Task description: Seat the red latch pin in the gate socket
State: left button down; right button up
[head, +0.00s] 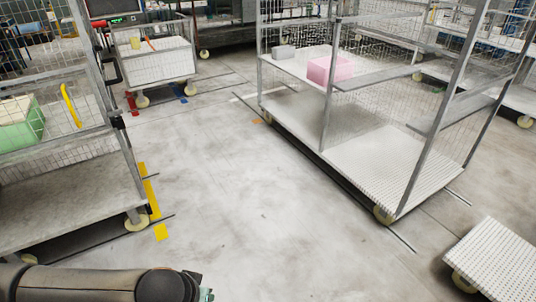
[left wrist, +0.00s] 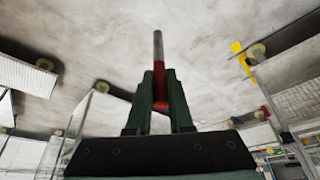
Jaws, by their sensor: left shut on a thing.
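In the left wrist view, the latch pin (left wrist: 159,62) is a grey metal rod with a red lower part. My left gripper (left wrist: 160,88) is shut on its red part, and the grey end sticks out beyond the fingertips. In the head view, my left arm comes in at the bottom left, with the left gripper (head: 206,294) just showing over the floor; the pin cannot be made out there. I cannot pick out the gate socket in either view. My right gripper is in neither view.
A mesh cage cart (head: 60,190) with a green crate (head: 20,122) stands at left. A large cage trolley (head: 390,160) with a pink block (head: 330,70) stands at right. A white perforated platform (head: 498,262) is at lower right. The concrete floor (head: 235,170) between is clear.

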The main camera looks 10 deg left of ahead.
aim_at(122, 126)
jog(key=i+u, duration=0.4)
jog(key=i+l+u, duration=0.35)
jog(key=i, duration=0.15)
jog(key=i+l+u, duration=0.1)
jog(key=i+u, duration=0.3)
jog(key=i+l+u, duration=0.2)
jog(key=u, duration=0.25)
jog(key=i+l, duration=0.05)
